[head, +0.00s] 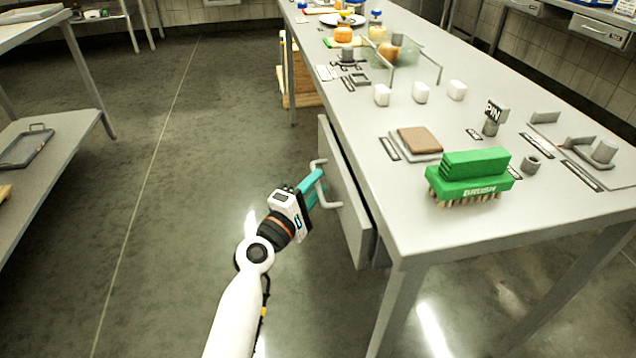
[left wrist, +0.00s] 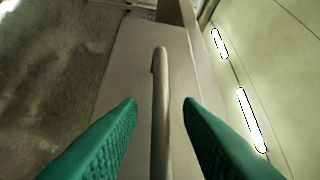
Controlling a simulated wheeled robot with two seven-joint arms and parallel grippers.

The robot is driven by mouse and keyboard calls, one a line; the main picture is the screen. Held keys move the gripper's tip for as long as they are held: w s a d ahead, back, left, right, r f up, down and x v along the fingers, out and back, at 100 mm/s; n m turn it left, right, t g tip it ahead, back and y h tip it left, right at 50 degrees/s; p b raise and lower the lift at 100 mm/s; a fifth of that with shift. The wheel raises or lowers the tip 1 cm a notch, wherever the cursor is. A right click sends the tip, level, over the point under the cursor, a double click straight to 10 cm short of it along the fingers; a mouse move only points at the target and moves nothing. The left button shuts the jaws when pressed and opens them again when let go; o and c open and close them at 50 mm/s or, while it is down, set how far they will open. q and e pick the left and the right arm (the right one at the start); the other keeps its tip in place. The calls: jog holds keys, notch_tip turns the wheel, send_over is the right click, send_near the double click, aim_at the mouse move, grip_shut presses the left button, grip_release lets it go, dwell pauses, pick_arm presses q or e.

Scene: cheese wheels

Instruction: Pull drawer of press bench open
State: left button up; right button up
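The press bench (head: 430,215) is the long grey metal table on the right in the head view. Its drawer front (head: 350,225) is a grey panel under the left edge, with a bar handle (head: 330,190) on it. My left gripper (head: 315,188) is at this handle, its teal fingers pointing at the panel. In the left wrist view the fingers stand apart, one on each side of the handle bar (left wrist: 161,110), with visible gaps to the bar. The drawer front (left wrist: 130,70) is behind it. The drawer's inside is hidden. My right gripper is not in view.
On the bench top are a green brush (head: 470,175), a brown block on a plate (head: 420,140), white cubes (head: 421,92) and a PIN marker (head: 494,115). A steel shelf (head: 60,130) stands at the left. The floor (head: 180,150) between is clear.

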pick_arm(q)
jog(key=shift+w+d+r, duration=0.1)
jog(key=shift+w+d, duration=0.25)
jog(key=shift+w, duration=0.3)
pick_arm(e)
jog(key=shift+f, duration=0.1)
pick_arm(q)
grip_shut()
jog(key=shift+a, duration=0.1)
